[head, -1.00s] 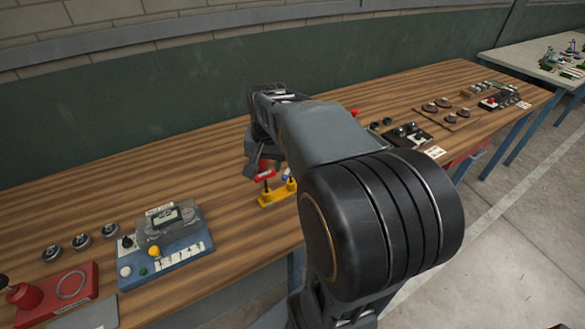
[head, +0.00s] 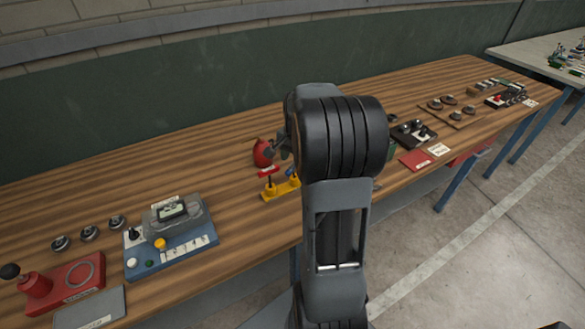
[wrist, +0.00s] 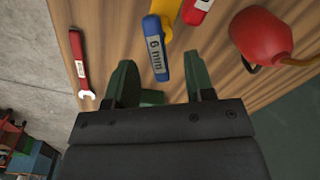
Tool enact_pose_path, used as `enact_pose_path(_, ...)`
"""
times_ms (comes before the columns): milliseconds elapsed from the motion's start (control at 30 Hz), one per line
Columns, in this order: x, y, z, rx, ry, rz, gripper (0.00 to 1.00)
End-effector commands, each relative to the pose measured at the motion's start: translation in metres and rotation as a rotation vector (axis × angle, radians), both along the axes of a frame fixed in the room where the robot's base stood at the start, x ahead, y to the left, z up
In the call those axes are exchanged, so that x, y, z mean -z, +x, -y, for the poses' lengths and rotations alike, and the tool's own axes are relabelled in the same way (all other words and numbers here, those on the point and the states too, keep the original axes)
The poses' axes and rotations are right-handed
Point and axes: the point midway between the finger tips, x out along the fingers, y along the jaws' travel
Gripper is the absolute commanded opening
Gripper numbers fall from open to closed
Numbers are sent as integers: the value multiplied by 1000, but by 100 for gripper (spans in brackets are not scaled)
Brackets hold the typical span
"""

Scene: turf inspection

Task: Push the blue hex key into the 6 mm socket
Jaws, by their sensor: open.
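The blue hex key (wrist: 163,52), labelled "6 mm", shows in the wrist view. Its handle end lies between my gripper's fingers in the picture; contact cannot be told. It also shows as a small blue spot (head: 291,171) by the yellow holder in the head view. The yellow holder (head: 281,190) sits near the table's front edge and shows partly in the wrist view (wrist: 178,12). A red-handled key (head: 268,172) stands at its left post. My gripper (wrist: 161,76) is open with its fingers apart. In the head view my arm hides most of it. The socket is hidden.
A red rounded object (head: 262,153) stands behind the holder and shows in the wrist view (wrist: 262,38). A red wrench (wrist: 80,62) lies left in that view. A blue panel (head: 172,250) with a meter stands left; black gear (head: 413,132) is right.

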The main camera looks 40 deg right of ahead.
Motion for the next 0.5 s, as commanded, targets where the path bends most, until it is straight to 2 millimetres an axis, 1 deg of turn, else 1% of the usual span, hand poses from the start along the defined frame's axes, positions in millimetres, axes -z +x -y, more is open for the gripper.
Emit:
enact_pose_path(67, 6, -1, -1, 0, 2, -3, 49)
enact_pose_path(300, 39, 0, -2, -1, 3, -4, 49)
enact_pose_path(400, 47, 1, -2, -2, 2, -3, 49)
enact_pose_path(500, 51, 1, -2, -2, 0, -1, 49)
